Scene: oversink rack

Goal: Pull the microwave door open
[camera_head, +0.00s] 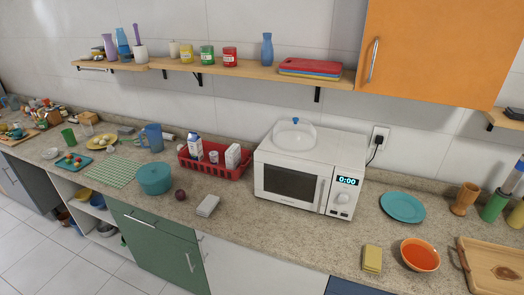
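The white microwave (310,168) stands on the speckled counter against the tiled wall. Its door (289,185) has a dark window and looks shut. A vertical pale handle (323,194) runs along the door's right edge, beside the control panel with a lit display (347,181) and knobs. A clear dome with a blue knob (295,132) sits on top of the microwave. Neither of my grippers shows in the head view.
A red basket (216,160) with cartons stands left of the microwave, and a teal plate (402,207) lies to its right. A grey-white block (208,206), a yellow sponge (372,258) and an orange bowl (420,255) lie nearer the front edge. The counter directly before the microwave is clear.

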